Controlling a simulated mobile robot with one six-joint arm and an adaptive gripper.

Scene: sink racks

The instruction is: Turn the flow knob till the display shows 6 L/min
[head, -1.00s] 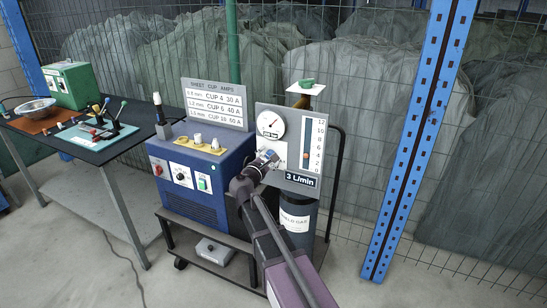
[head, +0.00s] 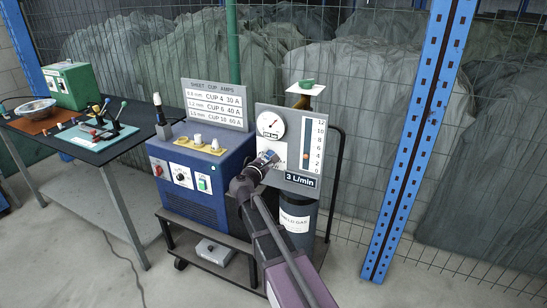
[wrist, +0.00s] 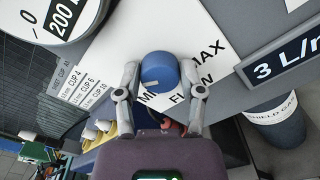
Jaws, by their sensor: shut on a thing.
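The blue flow knob (wrist: 158,68) sits on the white MIN–MAX flow plate (wrist: 205,45) in the wrist view. My gripper (wrist: 160,82) has one finger on each side of the knob and is shut on it. A short pale mark shows on the knob's near face. In the head view my gripper (head: 267,158) reaches the grey panel (head: 291,125) and mostly covers the knob. The display (head: 301,181) reads 3 L/min; it also shows in the wrist view (wrist: 285,62), partly cut off. The orange float in the flow tube (head: 306,140) sits low, near 4.
A round pressure gauge (head: 270,125) is above the knob. The blue welding unit (head: 200,178) stands left of the panel, with a cup chart (head: 216,104) behind. A shield gas cylinder (head: 297,220) is below. A bench (head: 75,150) stands at left; a blue post (head: 418,140) at right.

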